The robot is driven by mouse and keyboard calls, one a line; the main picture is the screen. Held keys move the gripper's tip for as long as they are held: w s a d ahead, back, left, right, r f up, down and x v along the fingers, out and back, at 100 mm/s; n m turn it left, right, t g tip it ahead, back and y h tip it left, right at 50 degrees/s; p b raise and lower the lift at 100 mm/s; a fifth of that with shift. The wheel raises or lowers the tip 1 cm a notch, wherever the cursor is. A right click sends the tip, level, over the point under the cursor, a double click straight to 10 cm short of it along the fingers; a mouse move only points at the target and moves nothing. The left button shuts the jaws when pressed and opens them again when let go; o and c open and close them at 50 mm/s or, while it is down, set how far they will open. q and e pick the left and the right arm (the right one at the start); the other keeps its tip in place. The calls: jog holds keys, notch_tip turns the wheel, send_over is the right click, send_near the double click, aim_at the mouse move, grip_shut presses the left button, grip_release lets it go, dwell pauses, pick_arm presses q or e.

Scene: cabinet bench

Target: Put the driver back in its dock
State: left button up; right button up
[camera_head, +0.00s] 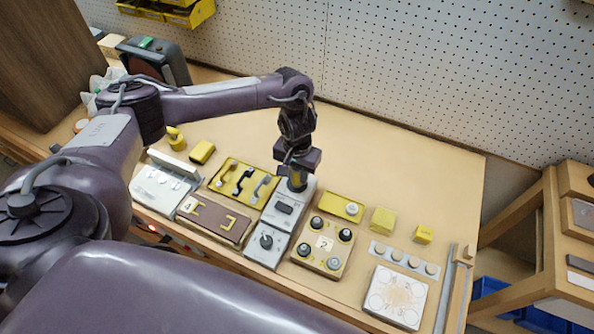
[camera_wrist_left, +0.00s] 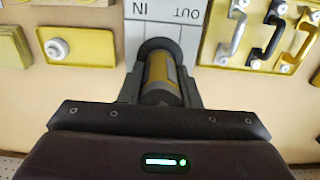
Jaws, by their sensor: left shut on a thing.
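A dark round rim shows at the driver's far end in the wrist view, against the panel marked IN and OUT (camera_wrist_left: 165,12). I cannot tell whether this rim is the dock or part of the driver, nor whether the driver is seated. My right gripper is not in view.
Left of the panel is a yellow plate with several handles (camera_head: 228,178); right are a yellow plate with a white knob (camera_head: 335,202) and a board of dark knobs (camera_head: 323,262). Yellow blocks (camera_head: 382,219) lie further right. The bench behind is clear, up to the pegboard wall (camera_head: 420,70).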

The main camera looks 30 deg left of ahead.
pick_arm(q)
jog(key=shift+f, duration=0.65)
dwell(0.5)
jog(key=shift+f, duration=0.2)
dwell(1.0)
jog(key=o, duration=1)
jog(key=shift+o, duration=0.5)
jog(key=shift+o, duration=0.8)
jog(key=shift+p, duration=0.3)
notch_tip(320, 180, up, 7)
jog(key=p, duration=0.8)
jog(key=shift+r+p, duration=0.1)
jog(key=shift+p, duration=0.2)
